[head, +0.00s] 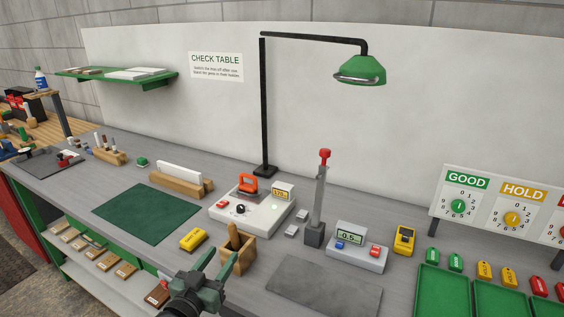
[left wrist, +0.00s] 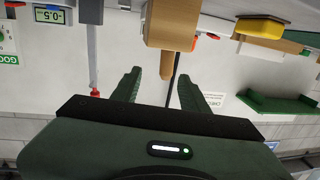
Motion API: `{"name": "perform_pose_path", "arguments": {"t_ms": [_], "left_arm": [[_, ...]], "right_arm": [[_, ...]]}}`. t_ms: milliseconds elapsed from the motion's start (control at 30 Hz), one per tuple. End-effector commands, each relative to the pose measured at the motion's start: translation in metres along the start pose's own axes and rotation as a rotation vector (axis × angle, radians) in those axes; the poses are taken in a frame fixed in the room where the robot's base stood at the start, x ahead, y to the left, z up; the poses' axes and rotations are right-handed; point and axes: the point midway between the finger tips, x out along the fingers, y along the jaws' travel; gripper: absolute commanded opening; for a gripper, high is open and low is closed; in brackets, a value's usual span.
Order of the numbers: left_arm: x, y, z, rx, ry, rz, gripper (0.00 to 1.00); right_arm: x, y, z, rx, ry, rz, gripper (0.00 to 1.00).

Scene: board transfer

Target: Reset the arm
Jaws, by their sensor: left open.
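My left gripper (head: 220,262) comes in at the bottom of the head view. It is open, with dark green fingers spread and nothing between them. A small wooden box with a wooden handle standing in it (head: 238,248) is just beyond its fingertips. In the left wrist view, which is upside down, both fingers (left wrist: 158,84) show apart. The wooden box (left wrist: 172,22) and its handle show beyond them, with a clear gap hard to judge. My right gripper is in neither view.
The grey bench holds a green mat (head: 146,213), a yellow block (head: 194,239), a white device with a red-orange clamp (head: 252,212), a grey post with a red top (head: 318,200), a display box (head: 357,252) and a grey plate (head: 325,286). Green trays (head: 440,292) stand right. A green lamp (head: 360,69) hangs above.

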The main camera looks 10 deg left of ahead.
Motion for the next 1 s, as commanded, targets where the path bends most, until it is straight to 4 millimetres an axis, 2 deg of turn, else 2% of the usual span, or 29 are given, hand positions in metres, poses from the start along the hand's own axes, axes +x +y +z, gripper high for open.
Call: {"name": "perform_pose_path", "arguments": {"t_ms": [67, 167, 200, 300, 400, 600, 900, 1000], "left_arm": [[-0.014, 0.007, 0.021, -0.004, -0.09, -0.014, 0.44], [-0.048, 0.018, 0.06, -0.001, -0.279, -0.04, 0.44], [-0.066, 0.024, 0.077, 0.001, -0.371, -0.05, 0.44], [-0.114, 0.035, 0.11, 0.009, -0.577, -0.063, 0.44], [-0.154, 0.043, 0.13, 0.014, -0.733, -0.066, 0.44], [-0.22, 0.055, 0.151, 0.018, -0.961, -0.058, 0.44], [-0.304, 0.071, 0.16, 0.014, -1.224, -0.031, 0.44], [-0.296, 0.07, 0.184, 0.017, -1.236, -0.029, 0.44]], "right_arm": [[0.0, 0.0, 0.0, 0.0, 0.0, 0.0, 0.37], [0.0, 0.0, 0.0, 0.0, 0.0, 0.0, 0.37], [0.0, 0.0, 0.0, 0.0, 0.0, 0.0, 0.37], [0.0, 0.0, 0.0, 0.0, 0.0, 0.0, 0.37], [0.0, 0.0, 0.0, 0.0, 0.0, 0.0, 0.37], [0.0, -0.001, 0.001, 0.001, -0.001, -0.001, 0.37], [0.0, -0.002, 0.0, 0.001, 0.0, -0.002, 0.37], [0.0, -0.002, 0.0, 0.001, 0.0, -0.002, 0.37]]}}
